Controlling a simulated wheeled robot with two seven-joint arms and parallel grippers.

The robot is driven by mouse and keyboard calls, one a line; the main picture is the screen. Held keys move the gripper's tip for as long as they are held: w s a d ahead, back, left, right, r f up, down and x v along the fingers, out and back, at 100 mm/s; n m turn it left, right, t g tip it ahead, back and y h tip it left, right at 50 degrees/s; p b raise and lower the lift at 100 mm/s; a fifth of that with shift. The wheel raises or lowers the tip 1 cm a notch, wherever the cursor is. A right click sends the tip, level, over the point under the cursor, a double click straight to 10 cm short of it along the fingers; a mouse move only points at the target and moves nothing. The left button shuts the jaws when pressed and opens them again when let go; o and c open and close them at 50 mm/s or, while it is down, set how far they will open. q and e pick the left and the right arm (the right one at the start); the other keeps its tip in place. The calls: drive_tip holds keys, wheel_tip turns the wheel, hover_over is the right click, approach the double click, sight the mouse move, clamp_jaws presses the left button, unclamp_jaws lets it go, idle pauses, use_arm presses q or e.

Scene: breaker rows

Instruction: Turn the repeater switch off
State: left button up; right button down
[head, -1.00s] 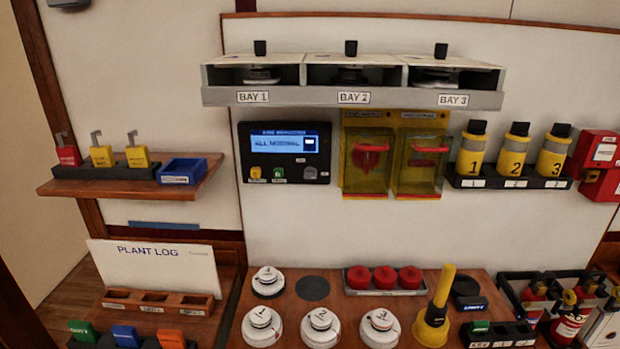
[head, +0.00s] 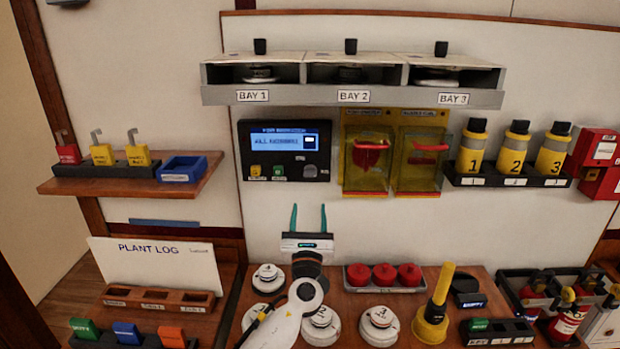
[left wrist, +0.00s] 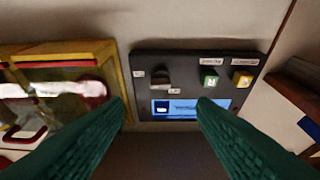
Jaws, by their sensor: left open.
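The dark wall panel (head: 285,150) has a lit blue display, a yellow button, a green button and a grey rotary switch (head: 310,172) at its lower right. The panel also shows upside down in the left wrist view (left wrist: 188,88), where the switch is a dark knob (left wrist: 160,77) beside the green button (left wrist: 209,80). My left gripper (head: 309,212) is open and empty, its two green fingers pointing up just below the panel in the head view. In the left wrist view the knob lies beyond the gap between the fingers (left wrist: 162,108), apart from them. My right gripper is out of view.
Two yellow-framed covered boxes (head: 393,155) hang just right of the panel. A shelf with three bays (head: 350,95) juts out above it. Below stand white numbered discs (head: 378,325), red-capped items (head: 384,275) and a yellow plunger-like tool (head: 437,310). The wall below the panel is clear.

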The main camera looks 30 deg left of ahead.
sight(310, 173)
use_arm(q)
drive_tip(key=p+x, duration=0.2)
drive_tip(key=x, duration=0.9)
drive_tip(key=shift+a, duration=0.15)
drive_tip(key=shift+w, duration=0.1)
drive_tip(key=shift+c, duration=0.5)
drive_tip(key=c, duration=0.9)
